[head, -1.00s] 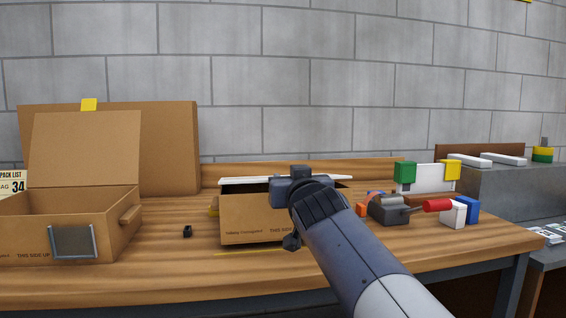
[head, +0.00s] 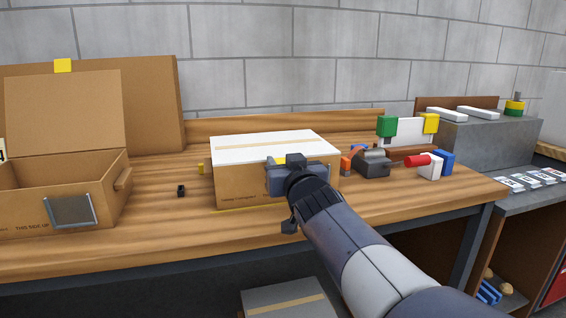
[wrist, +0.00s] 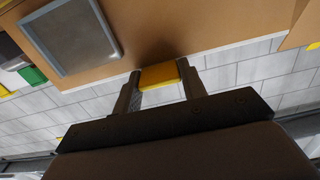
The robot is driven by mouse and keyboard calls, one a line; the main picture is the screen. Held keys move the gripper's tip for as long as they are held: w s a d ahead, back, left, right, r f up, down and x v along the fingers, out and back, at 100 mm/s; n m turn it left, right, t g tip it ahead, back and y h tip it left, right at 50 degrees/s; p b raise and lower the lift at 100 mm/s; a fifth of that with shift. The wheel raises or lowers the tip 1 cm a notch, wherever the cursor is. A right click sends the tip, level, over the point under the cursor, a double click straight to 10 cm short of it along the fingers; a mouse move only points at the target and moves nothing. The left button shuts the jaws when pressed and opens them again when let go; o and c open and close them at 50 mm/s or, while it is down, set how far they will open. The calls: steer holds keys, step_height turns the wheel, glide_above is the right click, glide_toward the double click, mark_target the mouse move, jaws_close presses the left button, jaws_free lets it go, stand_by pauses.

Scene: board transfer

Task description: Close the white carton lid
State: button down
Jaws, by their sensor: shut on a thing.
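The white carton lid (head: 270,145), with a tan tape strip, lies across the top of the brown carton (head: 235,190) in the middle of the table and looks level. My gripper (head: 290,172) is at the carton's front, near the lid's front edge, and hides part of the front face. In the wrist view my gripper (wrist: 160,80) is shut on a yellow tab (wrist: 160,76), beside a brown cardboard face (wrist: 180,30) with a grey framed panel (wrist: 70,35). Whether the lid's front edge fully meets the carton is hidden.
An open brown box (head: 100,190) stands at the left and a small black object (head: 181,190) lies between it and the carton. A dark grey tool (head: 372,163), a red-handled part (head: 416,161) and blocks stand close on the right. A grey crate (head: 290,300) sits below the table.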

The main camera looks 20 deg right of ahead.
steer(key=shift+f, duration=0.8)
steer(key=c, duration=1.3)
jaws_free()
steer(key=shift+o, duration=1)
steer(key=shift+w, duration=0.15)
steer(key=shift+o, duration=1.3)
steer(key=shift+r, duration=0.25)
